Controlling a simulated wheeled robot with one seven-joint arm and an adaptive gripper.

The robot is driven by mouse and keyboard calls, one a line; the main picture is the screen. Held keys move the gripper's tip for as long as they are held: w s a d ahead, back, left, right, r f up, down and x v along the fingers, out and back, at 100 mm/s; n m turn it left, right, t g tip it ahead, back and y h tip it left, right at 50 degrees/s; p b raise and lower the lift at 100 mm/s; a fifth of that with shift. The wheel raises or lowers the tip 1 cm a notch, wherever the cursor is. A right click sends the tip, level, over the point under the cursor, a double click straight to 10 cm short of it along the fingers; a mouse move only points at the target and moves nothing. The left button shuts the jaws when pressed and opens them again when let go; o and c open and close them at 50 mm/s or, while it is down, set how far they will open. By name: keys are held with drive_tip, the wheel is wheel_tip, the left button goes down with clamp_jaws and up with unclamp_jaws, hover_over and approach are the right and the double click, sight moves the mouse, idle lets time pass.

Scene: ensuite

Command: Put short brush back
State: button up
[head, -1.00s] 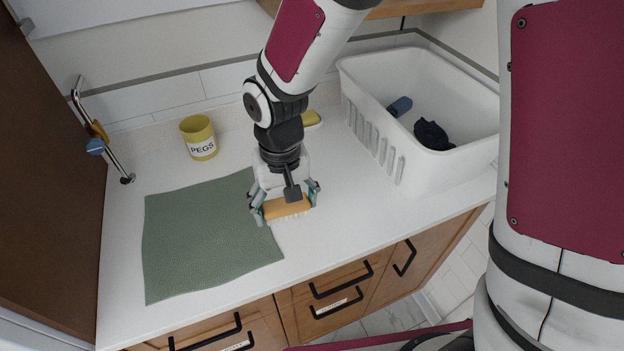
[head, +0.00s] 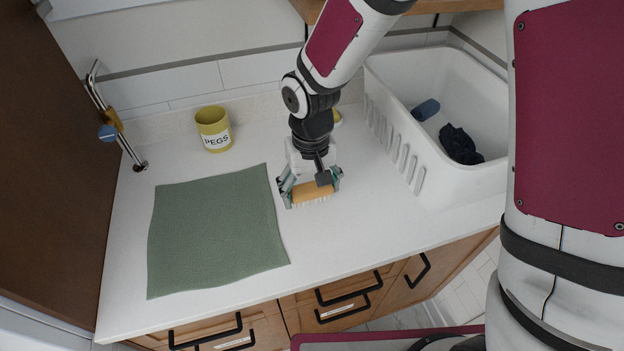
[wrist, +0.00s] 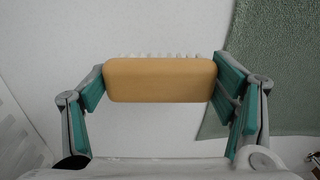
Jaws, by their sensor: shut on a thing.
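The short brush (head: 312,193) has an orange-tan block back and pale bristles. My gripper (head: 311,188) is shut on it, one finger at each end. In the wrist view the brush (wrist: 160,80) lies level across the jaws, with its bristle tips showing along the far edge. The brush is just right of the green mat (head: 215,235), over bare white counter. I cannot tell whether the bristles touch the counter or hang a little above it.
A yellow PEGS cup (head: 214,130) stands behind the mat. A white basket (head: 400,140) at right holds a blue item (head: 425,109) and a dark cloth (head: 460,144). A metal rail (head: 118,125) stands at left.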

sight(312, 192)
drive_tip(key=shift+w+d+f, duration=0.1)
drive_tip(key=shift+w, duration=0.45)
drive_tip(key=shift+w+d+f, duration=0.1)
drive_tip(key=shift+w, duration=0.45)
drive_tip(key=shift+f+p, duration=0.3)
drive_tip(key=shift+f, duration=1.35)
drive_tip(key=shift+f, duration=0.15)
drive_tip(key=o, duration=1.1)
